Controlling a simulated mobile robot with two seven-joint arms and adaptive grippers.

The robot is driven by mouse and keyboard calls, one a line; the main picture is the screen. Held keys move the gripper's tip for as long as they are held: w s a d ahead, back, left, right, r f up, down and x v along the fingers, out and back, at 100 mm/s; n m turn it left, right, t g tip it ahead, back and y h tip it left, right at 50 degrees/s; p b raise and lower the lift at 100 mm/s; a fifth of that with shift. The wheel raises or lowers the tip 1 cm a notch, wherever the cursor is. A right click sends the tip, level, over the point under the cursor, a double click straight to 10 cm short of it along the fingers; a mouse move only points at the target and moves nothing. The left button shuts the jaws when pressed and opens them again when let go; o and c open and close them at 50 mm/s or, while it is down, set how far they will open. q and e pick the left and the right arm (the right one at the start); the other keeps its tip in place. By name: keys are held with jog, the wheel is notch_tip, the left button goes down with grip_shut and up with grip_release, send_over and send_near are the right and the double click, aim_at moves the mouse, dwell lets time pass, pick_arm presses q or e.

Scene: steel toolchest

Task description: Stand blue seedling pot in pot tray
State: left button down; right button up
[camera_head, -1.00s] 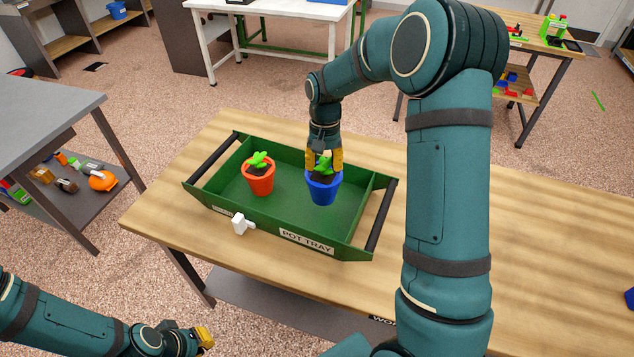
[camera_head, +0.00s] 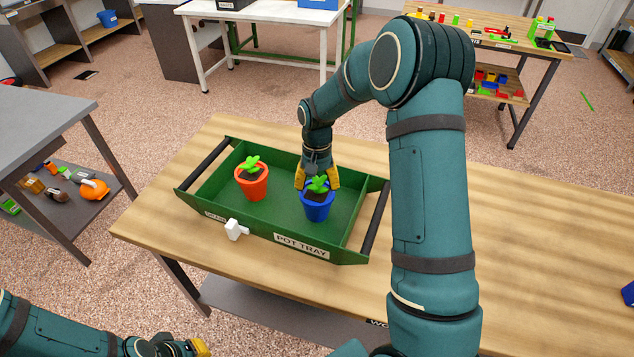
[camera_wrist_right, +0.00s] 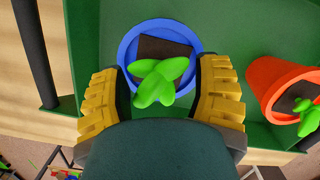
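The blue seedling pot (camera_head: 317,211) with a green seedling is inside the green pot tray (camera_head: 225,205), in its main compartment toward the right. It looks upright, with its base apparently on the tray floor. My right gripper (camera_head: 317,180) is just above and around the pot's rim. In the right wrist view its yellow fingers (camera_wrist_right: 160,95) are spread on both sides of the blue pot (camera_wrist_right: 130,50), and it looks open. My left gripper (camera_head: 200,347) is at the bottom edge, partly cut off, away from the tray; its opening cannot be made out.
An orange pot (camera_head: 252,187) with a seedling stands in the tray, left of the blue one. A white tap (camera_head: 236,229) sticks out of the tray's front. The tray's black handles and divider rise at its sides.

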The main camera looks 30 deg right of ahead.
notch_tip(320, 180, up, 12)
jog(key=w+d+p, duration=0.1)
jog(key=p, duration=0.1)
jog(key=shift+w, duration=0.3)
jog(key=shift+s, duration=0.1)
dwell(0.6)
